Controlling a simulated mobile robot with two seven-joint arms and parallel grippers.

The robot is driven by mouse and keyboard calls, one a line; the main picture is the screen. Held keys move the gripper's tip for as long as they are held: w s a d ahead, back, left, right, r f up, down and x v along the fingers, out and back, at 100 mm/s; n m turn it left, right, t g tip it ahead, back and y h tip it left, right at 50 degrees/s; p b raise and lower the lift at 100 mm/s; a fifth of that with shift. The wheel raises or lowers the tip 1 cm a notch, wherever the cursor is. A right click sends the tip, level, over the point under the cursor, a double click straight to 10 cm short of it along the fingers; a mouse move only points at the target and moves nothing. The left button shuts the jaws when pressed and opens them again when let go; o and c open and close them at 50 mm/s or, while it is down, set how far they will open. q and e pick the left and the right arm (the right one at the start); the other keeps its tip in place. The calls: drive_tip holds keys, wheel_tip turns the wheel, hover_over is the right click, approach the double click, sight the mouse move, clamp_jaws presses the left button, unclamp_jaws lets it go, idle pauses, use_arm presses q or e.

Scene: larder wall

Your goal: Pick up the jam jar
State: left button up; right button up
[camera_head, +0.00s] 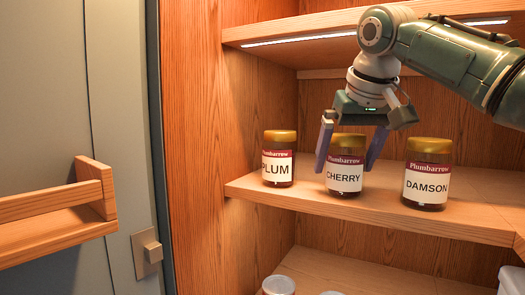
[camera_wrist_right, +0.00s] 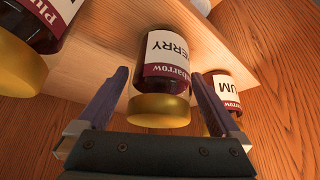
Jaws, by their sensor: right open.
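Three jam jars with gold lids stand upright on a wooden shelf (camera_head: 385,205): plum (camera_head: 278,165) at left, cherry (camera_head: 345,176) in the middle, damson (camera_head: 427,185) at right. My right gripper (camera_head: 346,166) is open and points down from above, with its fingers on either side of the cherry jar. In the right wrist view the cherry jar (camera_wrist_right: 162,75) lies between the open fingers (camera_wrist_right: 158,90), the plum jar (camera_wrist_right: 222,95) is partly behind one finger, and the damson jar (camera_wrist_right: 40,45) is at the upper left. Contact with the cherry jar cannot be told. My left gripper is not in view.
A lower shelf (camera_head: 340,280) holds partly visible lidded containers (camera_head: 278,285). The cabinet side wall (camera_head: 195,130) is close left of the plum jar. A door with a wooden rack (camera_head: 60,207) is at far left.

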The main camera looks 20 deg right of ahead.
drive_tip(key=shift+r, duration=0.1)
clamp_jaws()
idle(0.7)
